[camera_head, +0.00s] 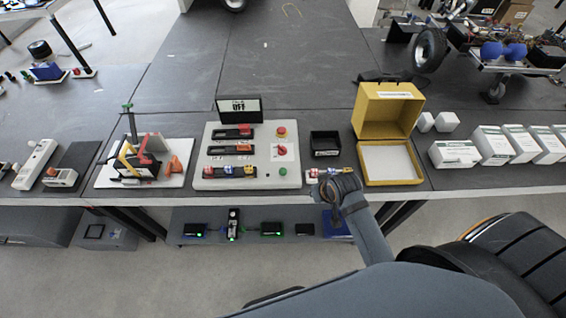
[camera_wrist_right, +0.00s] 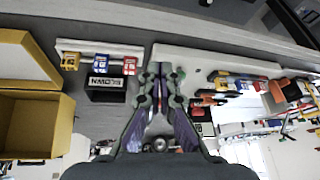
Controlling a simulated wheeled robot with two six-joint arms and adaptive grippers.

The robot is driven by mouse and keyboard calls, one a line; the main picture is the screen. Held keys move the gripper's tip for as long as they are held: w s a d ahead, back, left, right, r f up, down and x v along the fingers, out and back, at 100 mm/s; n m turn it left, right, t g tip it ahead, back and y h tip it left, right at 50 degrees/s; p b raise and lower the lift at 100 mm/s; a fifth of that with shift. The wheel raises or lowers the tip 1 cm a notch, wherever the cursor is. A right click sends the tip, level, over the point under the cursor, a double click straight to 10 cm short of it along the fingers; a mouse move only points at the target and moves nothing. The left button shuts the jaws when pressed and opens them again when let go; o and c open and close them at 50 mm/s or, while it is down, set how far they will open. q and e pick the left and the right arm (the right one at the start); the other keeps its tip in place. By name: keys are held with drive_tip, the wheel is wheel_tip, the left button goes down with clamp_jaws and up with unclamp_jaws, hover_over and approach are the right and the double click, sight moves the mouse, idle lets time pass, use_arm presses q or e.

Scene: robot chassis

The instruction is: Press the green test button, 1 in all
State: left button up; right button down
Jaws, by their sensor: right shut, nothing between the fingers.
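My right gripper (camera_head: 330,184) is at the table's front edge, right of the panel and apart from the green button. In the right wrist view my right gripper (camera_wrist_right: 161,70) is shut and empty, its fingertips over the edge of the pale panel (camera_wrist_right: 190,57). My left gripper is not in view.
A small black bin (camera_head: 325,153) and a strip with colored fuses (camera_head: 314,173) lie right of the panel. The bin, marked BLOWN, shows in the wrist view (camera_wrist_right: 105,95). An open yellow box (camera_head: 415,172) stands further right. A sign (camera_head: 239,107) reading OFF stands behind the panel.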

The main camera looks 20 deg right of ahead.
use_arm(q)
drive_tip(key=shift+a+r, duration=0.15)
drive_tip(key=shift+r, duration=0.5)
use_arm(e)
drive_tip(key=w+a+r+m+t+y, duration=0.1)
drive_tip(key=w+a+m, duration=0.1)
drive_tip(key=w, duration=0.6)
drive_tip(key=w+a+r+m+t+y, duration=0.1)
drive_tip(key=w+a+m+t, duration=0.1)
drive_tip(key=w, duration=0.7)
drive_tip(key=shift+a+r+y, duration=0.15)
drive_tip(key=shift+a+y, duration=0.15)
drive_tip(key=shift+a, duration=0.2)
drive_tip(key=b, duration=0.8)
hover_over(284, 172)
wheel_tip(284, 172, down, 7)
drive_tip(key=shift+f, duration=0.1)
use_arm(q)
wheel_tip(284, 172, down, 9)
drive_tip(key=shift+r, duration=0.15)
use_arm(e)
drive_tip(key=shift+f, duration=0.85)
